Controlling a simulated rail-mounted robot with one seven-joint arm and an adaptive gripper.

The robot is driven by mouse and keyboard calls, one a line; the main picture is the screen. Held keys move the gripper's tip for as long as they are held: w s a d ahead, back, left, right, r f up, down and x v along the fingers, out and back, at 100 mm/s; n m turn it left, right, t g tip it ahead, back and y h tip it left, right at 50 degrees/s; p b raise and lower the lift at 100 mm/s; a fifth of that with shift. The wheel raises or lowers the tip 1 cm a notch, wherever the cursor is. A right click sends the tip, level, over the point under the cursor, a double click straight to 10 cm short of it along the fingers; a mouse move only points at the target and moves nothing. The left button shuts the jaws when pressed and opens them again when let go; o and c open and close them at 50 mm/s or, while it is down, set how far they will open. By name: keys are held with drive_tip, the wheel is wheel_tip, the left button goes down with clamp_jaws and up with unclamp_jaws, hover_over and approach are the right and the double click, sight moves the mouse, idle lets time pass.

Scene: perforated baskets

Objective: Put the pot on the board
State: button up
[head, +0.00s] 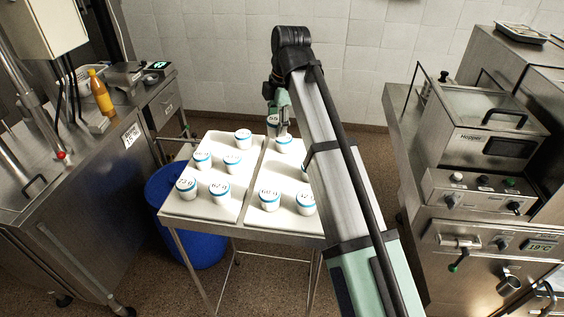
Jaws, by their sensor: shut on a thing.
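Several white pots with blue bands and printed numbers stand upright on two white boards on a metal table. The left board (215,175) carries several of them, such as the front left pot (186,189). The right board (258,180) has two pots near its front edge, one (269,201) left of the other (305,203). My gripper (283,129) points down over the far part of the right board and is shut on a pot (283,146). Another pot (272,121) shows just behind it. My arm hides much of the right board. I cannot tell whether the held pot touches the board.
A blue bin (200,240) stands under the table's left side. A steel counter with an orange bottle (100,93) is at the left. Steel machines (490,130) stand at the right. Bare board shows in the middle, left of my arm.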

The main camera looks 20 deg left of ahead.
wheel_tip(320, 180, down, 15)
drive_tip(key=p, duration=0.3)
drive_tip(key=shift+r, duration=0.1)
idle(0.4)
drive_tip(key=o, duration=1.2)
drive_tip(key=r+b, duration=0.1)
drive_tip(key=r, duration=0.3)
drive_tip(key=d+r, duration=0.1)
drive_tip(key=r, duration=0.3)
drive_tip(key=d+r+b, duration=0.1)
drive_tip(key=r, duration=0.3)
drive_tip(key=shift+s+b, duration=0.25)
drive_tip(key=shift+b, duration=0.05)
drive_tip(key=shift+f, duration=0.1)
